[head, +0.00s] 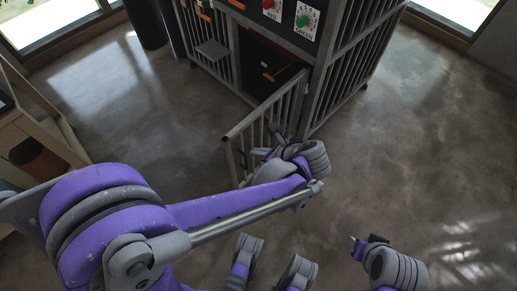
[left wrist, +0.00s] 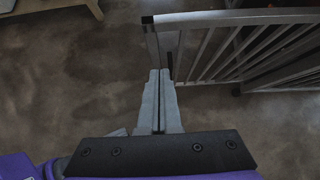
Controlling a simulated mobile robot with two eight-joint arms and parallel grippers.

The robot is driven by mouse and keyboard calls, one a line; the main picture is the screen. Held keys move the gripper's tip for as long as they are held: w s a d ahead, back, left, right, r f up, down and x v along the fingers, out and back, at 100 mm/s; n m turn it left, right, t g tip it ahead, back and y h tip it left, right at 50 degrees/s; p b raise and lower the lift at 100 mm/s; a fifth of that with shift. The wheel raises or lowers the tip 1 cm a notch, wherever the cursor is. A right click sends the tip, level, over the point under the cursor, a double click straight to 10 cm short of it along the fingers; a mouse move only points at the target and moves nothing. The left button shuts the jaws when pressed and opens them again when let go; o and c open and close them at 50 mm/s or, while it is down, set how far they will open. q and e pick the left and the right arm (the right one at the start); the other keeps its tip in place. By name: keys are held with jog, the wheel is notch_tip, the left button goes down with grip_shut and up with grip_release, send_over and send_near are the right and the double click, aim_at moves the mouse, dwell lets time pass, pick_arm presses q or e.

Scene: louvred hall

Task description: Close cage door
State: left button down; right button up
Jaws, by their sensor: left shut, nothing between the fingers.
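The grey barred cage (head: 345,60) stands at the top of the head view. Its barred door (head: 262,125) is swung open toward me, and the dark doorway (head: 268,65) shows behind it. The door's free end also shows in the left wrist view (left wrist: 235,18). My left gripper (head: 264,143) is at the door's near side in the head view. In the left wrist view its shut fingers (left wrist: 157,85) point at the door's end post, with nothing between them; I cannot tell whether they touch. My right gripper (head: 354,243) is low at the right, away from the door; its finger state is unclear.
Red and green signs (head: 306,22) are on the cage front, and a small shelf (head: 212,50) sticks out left of the doorway. A wooden cabinet (head: 40,140) stands at the left. The concrete floor (head: 430,130) is clear at the right.

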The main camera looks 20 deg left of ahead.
aim_at(232, 142)
pick_arm(q)
jog(key=x, duration=0.3)
jog(key=a+r+b+x, duration=0.1)
jog(key=x, duration=0.2)
jog(key=b+x, duration=0.1)
jog(key=x, duration=0.2)
jog(key=shift+w+a+r, duration=0.1)
jog(key=shift+w+a, duration=0.1)
jog(key=shift+w, duration=0.1)
jog(key=shift+w+a+r, duration=0.1)
jog(key=shift+w+a, duration=0.1)
jog(key=shift+a, duration=0.35)
jog(key=shift+a, duration=0.1)
